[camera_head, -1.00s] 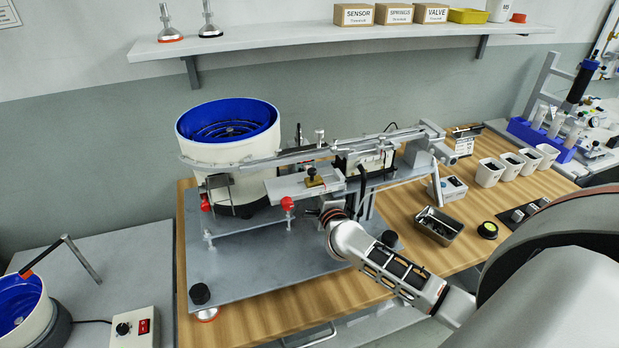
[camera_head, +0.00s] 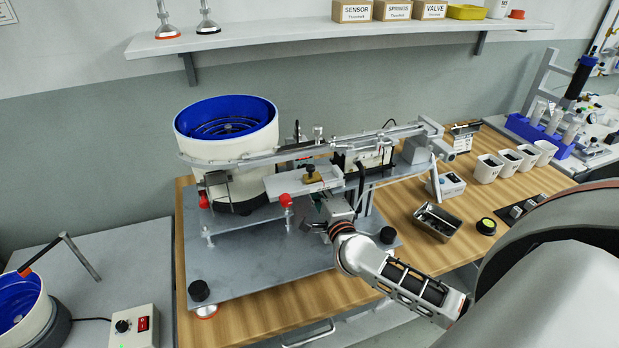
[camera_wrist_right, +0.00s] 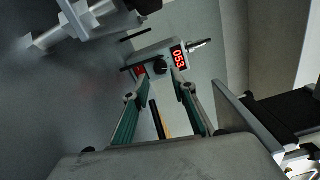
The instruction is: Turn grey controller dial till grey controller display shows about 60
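The grey controller (camera_wrist_right: 147,62) is a small box in the right wrist view, ahead of my right gripper. Its red display (camera_wrist_right: 179,57) reads about 053. The dark dial (camera_wrist_right: 160,67) is on the same face, beside the display. My right gripper (camera_wrist_right: 160,84) has its two green-sided fingers apart, one on each side of the dial's line; I cannot tell whether they touch it. In the head view my right gripper (camera_head: 322,222) is under the feeder rail, and I cannot make out the controller there. My left gripper is not in view.
A blue-lined bowl feeder (camera_head: 185,142) and a metal rail (camera_head: 290,154) stand close above and behind the gripper. A metal base plate (camera_head: 260,278) lies below. Another control box (camera_head: 146,340) with a knob and red switch sits at lower left.

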